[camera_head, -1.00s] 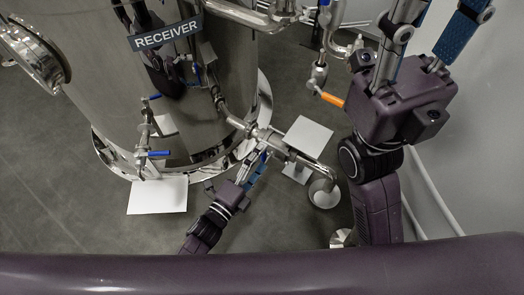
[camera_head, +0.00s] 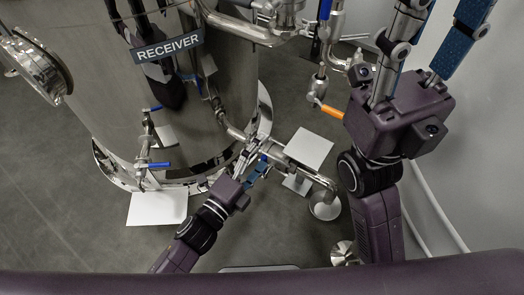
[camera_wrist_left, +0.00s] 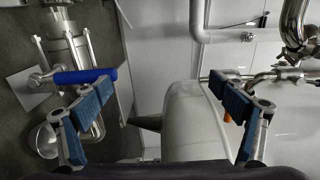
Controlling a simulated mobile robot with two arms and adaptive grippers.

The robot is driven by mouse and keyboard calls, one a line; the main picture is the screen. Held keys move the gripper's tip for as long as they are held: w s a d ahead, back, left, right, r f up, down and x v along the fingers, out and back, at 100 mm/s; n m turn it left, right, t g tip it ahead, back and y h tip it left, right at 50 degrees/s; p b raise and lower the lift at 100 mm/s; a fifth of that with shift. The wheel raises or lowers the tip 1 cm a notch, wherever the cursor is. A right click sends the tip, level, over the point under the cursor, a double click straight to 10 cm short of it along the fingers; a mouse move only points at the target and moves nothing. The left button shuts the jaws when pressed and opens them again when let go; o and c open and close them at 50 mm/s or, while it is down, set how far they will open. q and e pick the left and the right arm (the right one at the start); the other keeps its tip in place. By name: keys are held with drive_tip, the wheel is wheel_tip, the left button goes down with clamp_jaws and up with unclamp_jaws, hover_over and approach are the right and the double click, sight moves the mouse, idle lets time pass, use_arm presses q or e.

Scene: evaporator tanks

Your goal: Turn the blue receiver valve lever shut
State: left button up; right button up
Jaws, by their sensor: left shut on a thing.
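The receiver (camera_head: 95,75) is a large steel tank with a RECEIVER label. My left gripper (camera_head: 256,158) is low at the tank's right side, by the outlet pipework. The blue valve lever (camera_wrist_left: 85,75) shows in the left wrist view, its tip at the left-hand finger. My left gripper (camera_wrist_left: 162,108) is shut on this lever, although its fingers look far apart there. The fingers largely hide the lever in the head view. My right gripper (camera_head: 432,35) is raised at the upper right, its fingers spread and empty, with the tips near or beyond the picture's edge.
Two other blue levers sit on the tank's front fittings, the lower one (camera_head: 154,165) above a white plate (camera_head: 157,208). An orange handle (camera_head: 332,112) hangs from pipework beside my right arm. Another white plate (camera_head: 308,148) lies right of my left gripper. Floor at lower left is clear.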

use_arm(q)
drive_tip(key=shift+r, duration=0.25)
drive_tip(key=p+v, duration=0.1)
drive_tip(key=v, duration=0.8)
drive_tip(key=shift+f, duration=0.25)
idle(0.4)
idle(0.4)
